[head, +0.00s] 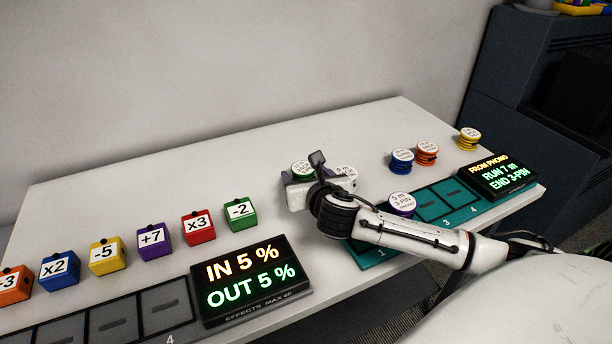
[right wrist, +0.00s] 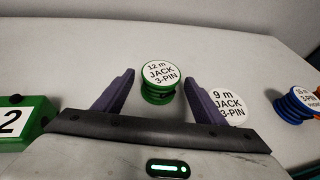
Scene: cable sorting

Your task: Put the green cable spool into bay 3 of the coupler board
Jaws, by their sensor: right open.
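The green cable spool (right wrist: 157,82) stands upright on the table, its white label reading "12 m JACK 3-PIN". In the head view the green spool (head: 299,168) is partly hidden by my right gripper (head: 303,176). In the right wrist view my right gripper (right wrist: 150,92) is open, with one finger on each side of the spool; I cannot tell whether they touch it. The teal coupler board (head: 466,214) lies at the right front. Its bay 3 (head: 430,205) looks empty. A purple spool (head: 400,203) sits on the board just left of bay 3. My left gripper is out of view.
A "9 m JACK 3-PIN" spool (right wrist: 228,106) stands close outside my right finger. Blue (head: 401,161), orange (head: 427,153) and yellow (head: 468,139) spools stand farther right. The coupler display (head: 497,174) and effects display (head: 245,280) flank the board. Coloured blocks line the left.

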